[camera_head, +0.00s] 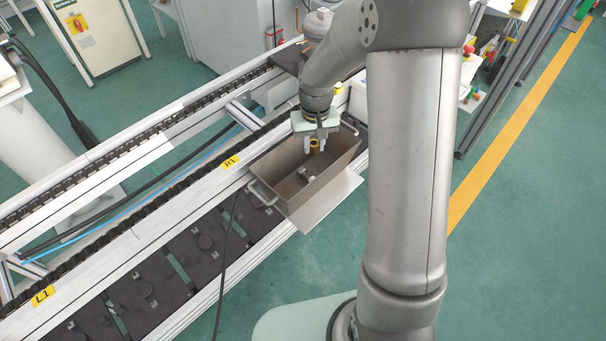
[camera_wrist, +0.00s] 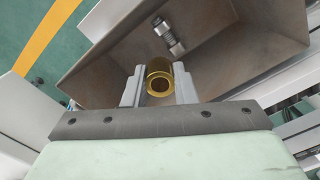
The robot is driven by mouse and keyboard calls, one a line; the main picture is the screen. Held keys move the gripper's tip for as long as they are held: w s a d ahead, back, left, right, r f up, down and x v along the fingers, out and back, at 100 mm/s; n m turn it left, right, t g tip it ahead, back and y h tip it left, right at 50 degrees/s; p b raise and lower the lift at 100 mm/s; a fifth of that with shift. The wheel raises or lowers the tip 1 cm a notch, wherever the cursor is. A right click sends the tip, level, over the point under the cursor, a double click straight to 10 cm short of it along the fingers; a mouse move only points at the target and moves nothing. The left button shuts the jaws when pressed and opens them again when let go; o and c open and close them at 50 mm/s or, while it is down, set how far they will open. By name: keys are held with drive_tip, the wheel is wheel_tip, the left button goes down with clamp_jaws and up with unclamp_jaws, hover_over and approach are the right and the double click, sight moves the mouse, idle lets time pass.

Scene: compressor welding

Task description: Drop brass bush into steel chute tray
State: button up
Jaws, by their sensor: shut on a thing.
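My gripper (camera_head: 315,146) is shut on the brass bush (camera_head: 315,145), a short gold-coloured ring. In the wrist view the bush (camera_wrist: 160,82) sits between the two grey fingers of my gripper (camera_wrist: 159,86). The steel chute tray (camera_head: 280,178) is a deep brown-grey box with handles, beside the rail. My gripper holds the bush over the tray's opening, towards its far end. The tray's inner wall (camera_wrist: 240,65) fills much of the wrist view. The height of the bush above the tray floor is hard to tell.
A small grey metal part (camera_wrist: 168,36) lies inside the tray; it also shows in the head view (camera_head: 308,179). The conveyor rail (camera_head: 130,205) with R1 and L1 labels runs along the left. A dark cable (camera_head: 227,250) hangs beside the tray. Green floor is clear at the lower right.

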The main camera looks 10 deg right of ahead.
drive_tip(key=shift+f, duration=0.55)
drive_tip(key=o, duration=1.1)
drive_tip(key=shift+c, duration=0.2)
wheel_tip(320, 180, up, 18)
drive_tip(key=b, duration=0.2)
drive_tip(key=shift+f, duration=0.25)
